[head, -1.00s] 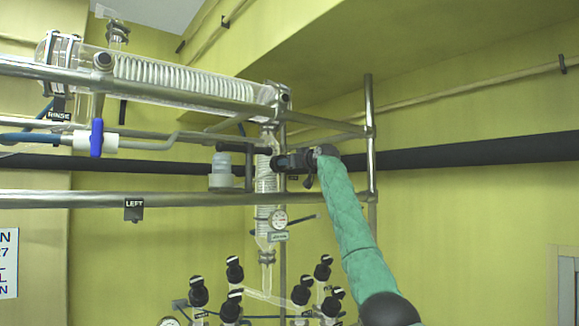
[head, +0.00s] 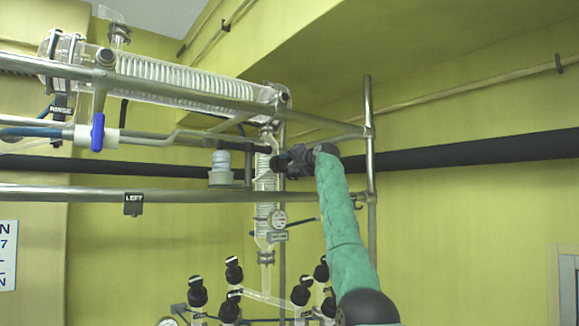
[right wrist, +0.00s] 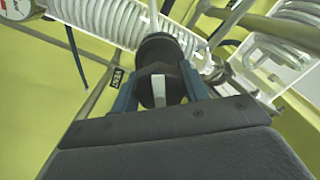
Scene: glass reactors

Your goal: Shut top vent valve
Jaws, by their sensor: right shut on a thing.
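My right gripper (head: 283,163) is beside the upright glass column below the end of the long condenser. In the right wrist view its two blue-grey fingers (right wrist: 158,95) are shut around the sides of a black valve knob (right wrist: 160,55) with a white mark on its face. A small tag reading VENT (right wrist: 117,77) hangs just left of the knob. In the head view the gripper mostly hides this vent valve. My left gripper is not in view.
Metal rails (head: 220,194) run across in front of the glass column (head: 265,180). A blue-handled valve (head: 97,132) and a long coil condenser (head: 180,82) are at left. Several black-capped valves (head: 198,292) stand below. The wall side at right is fairly open.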

